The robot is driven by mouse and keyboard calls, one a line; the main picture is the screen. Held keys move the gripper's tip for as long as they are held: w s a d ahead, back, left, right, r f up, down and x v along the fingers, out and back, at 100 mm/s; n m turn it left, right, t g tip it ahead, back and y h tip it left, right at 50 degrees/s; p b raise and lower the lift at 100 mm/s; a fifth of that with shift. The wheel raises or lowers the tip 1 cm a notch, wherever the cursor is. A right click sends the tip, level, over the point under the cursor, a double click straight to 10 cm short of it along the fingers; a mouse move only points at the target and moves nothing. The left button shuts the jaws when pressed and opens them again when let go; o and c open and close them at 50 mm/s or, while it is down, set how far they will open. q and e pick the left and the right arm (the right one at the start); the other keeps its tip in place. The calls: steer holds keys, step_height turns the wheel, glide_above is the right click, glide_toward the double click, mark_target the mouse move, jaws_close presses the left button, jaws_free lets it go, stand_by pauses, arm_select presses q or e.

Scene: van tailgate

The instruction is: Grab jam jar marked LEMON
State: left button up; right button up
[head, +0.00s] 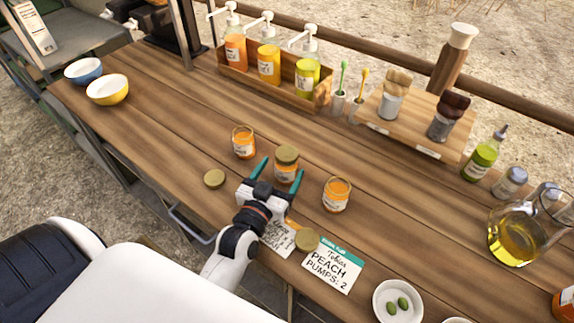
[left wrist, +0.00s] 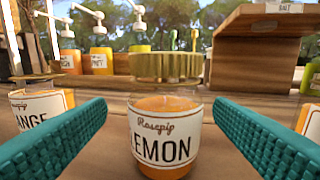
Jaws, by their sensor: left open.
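The jam jar marked LEMON (left wrist: 165,135) stands upright between my left gripper's fingers in the left wrist view, with a gold lid on top. In the head view this lidded jar (head: 286,166) is the middle one of three orange jars. My left gripper (head: 279,172) is open, with its teal fingers on either side of the jar. In the left wrist view the fingers (left wrist: 165,130) show gaps to the jar. Another jar (head: 244,142) without a lid stands to the left; its label ends in "ANGE" in the wrist view (left wrist: 40,110). A third open jar (head: 336,195) stands to the right. My right gripper is not seen.
Loose gold lids lie on the table (head: 150,125), one at left (head: 214,179) and one (head: 307,239) by a PEACH card (head: 333,265). A wooden pump-bottle rack (head: 270,90) stands behind. A glass oil jug (head: 517,240) is at right. Bowls (head: 108,90) stand far left.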

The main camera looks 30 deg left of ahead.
arm_select(q)
steer(key=w, duration=0.5)
steer(key=shift+p, duration=0.4)
steer(key=c, duration=1.3)
